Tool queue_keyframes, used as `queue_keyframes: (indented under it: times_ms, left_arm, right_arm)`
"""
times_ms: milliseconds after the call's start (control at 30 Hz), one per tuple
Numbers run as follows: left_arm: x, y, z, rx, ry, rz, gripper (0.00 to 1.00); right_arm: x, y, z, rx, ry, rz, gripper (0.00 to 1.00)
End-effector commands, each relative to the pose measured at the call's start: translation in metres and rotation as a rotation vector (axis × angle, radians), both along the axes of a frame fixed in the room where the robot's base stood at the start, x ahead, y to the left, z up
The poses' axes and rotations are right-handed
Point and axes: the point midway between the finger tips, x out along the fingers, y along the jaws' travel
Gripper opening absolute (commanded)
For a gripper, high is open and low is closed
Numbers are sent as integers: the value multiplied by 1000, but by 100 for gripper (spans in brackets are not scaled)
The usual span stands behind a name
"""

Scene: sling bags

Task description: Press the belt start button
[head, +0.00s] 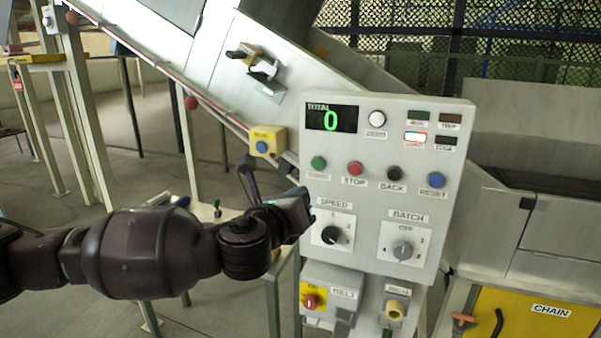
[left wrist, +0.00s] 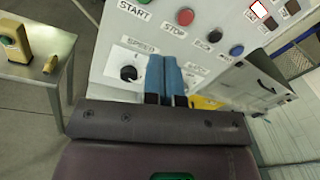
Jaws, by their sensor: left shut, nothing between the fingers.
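The green start button (head: 319,162) is at the left end of the button row on the grey control panel (head: 375,130). In the left wrist view the start button (left wrist: 144,2) is cut by the top edge, above its START label. My left gripper (head: 308,208) is shut and empty, with blue fingers. It is below the start button, by the left edge of the speed dial plate, and apart from the button. In the left wrist view my left gripper (left wrist: 164,62) points up the panel, between the speed dial and the batch label. My right gripper is not in view.
Beside the start button are a red stop button (head: 355,168), a black back button (head: 394,174) and a blue reset button (head: 436,180). The speed dial (head: 330,235) and batch dial (head: 402,250) are below. A yellow box with a blue button (head: 262,146) is left.

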Motion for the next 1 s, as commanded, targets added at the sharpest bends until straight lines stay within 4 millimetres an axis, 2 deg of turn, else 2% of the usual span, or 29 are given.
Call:
queue_keyframes:
  times_ms: [200, 333, 1000]
  left_arm:
    - [4, 11, 2, 214, -107, 78, 0]
    - [5, 14, 2, 285, -133, 96, 0]
    - [0, 11, 2, 314, -146, 94, 0]
  right_arm:
    - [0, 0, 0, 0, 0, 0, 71]
    - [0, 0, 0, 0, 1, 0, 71]
    - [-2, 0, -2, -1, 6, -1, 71]
